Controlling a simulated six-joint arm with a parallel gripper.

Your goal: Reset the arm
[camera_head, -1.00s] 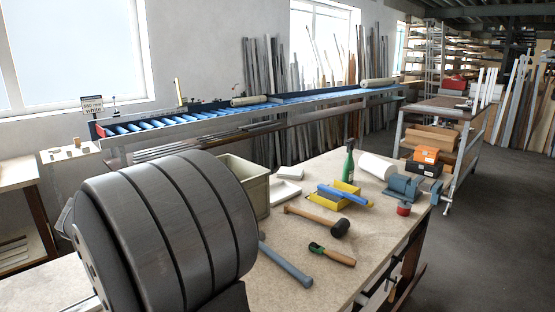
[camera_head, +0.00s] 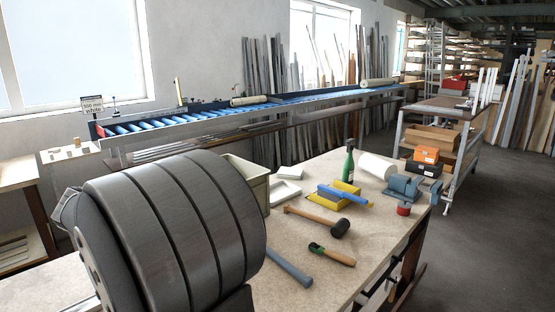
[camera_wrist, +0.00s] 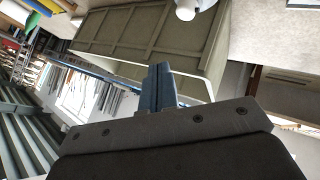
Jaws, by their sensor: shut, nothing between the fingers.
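My gripper (camera_wrist: 157,88) shows in the wrist view with its two blue-grey fingers pressed together and nothing between them. Its tips point toward the side of a grey-green crate (camera_wrist: 140,38); I cannot tell how far off it is. In the head view the crate (camera_head: 250,178) stands on the workbench, partly hidden behind my large dark arm link. My gripper itself is hidden in the head view.
The workbench (camera_head: 285,240) carries a mallet (camera_head: 318,222), a green-handled tool (camera_head: 332,254), a grey-blue bar (camera_head: 288,267), a green bottle (camera_head: 347,162), a blue vise (camera_head: 403,186) and a white roll (camera_head: 376,166). A blue roller conveyor (camera_head: 190,117) runs along the wall.

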